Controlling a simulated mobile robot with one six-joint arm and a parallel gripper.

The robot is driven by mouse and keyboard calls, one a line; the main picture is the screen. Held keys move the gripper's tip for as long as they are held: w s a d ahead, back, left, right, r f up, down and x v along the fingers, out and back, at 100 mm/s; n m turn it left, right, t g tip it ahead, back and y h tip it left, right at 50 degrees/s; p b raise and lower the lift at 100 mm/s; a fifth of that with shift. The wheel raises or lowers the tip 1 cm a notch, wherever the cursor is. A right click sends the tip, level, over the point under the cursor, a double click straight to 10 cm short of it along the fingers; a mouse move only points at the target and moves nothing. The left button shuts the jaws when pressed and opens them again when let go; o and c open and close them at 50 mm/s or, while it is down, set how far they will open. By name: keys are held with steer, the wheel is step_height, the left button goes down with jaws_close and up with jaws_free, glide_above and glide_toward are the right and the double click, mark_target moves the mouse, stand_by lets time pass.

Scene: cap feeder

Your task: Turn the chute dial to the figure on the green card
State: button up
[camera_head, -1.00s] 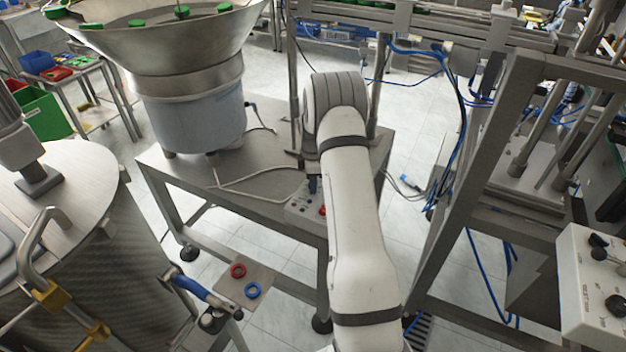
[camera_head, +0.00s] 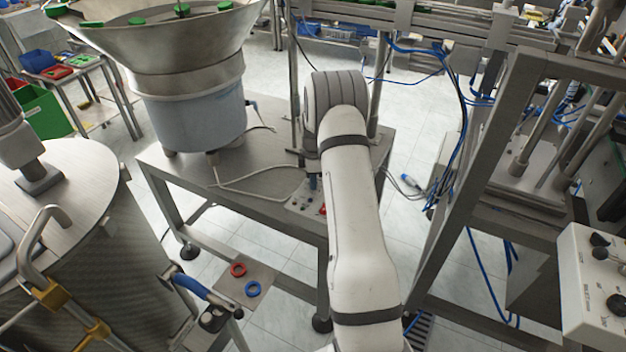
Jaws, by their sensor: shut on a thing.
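A grey control panel (camera_head: 300,203) with small buttons, one of them red (camera_head: 323,209), lies on the front of the steel table, partly behind my white arm. My gripper (camera_head: 312,181) shows only as a small sliver between my wrist and this panel. It points down at the panel and is shut. The chute dial is hidden at its tips, so its figure cannot be read. I cannot make out the green card in this view.
A feeder bowl (camera_head: 160,55) with green caps stands at the back left of the steel table (camera_head: 255,168). A round metal vessel (camera_head: 75,235) is at the left. A machine frame (camera_head: 465,190) and a control box with knobs (camera_head: 590,265) are at the right.

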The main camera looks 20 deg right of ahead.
steer(key=shift+f, duration=0.1)
steer(key=m+b, duration=0.2)
steer(key=m, duration=0.1)
steer(key=m+b, duration=0.2)
steer(key=m, duration=0.2)
steer(key=m+b, duration=0.1)
steer(key=m, duration=0.3)
steer(key=shift+b, duration=0.35)
steer(key=m+b, duration=0.1)
steer(key=m, duration=0.3)
steer(key=m+b, duration=0.1)
steer(key=m, duration=1)
steer(key=shift+s+m+b, duration=0.1)
steer(key=shift+m+b, duration=0.2)
steer(key=shift+m, duration=1.3)
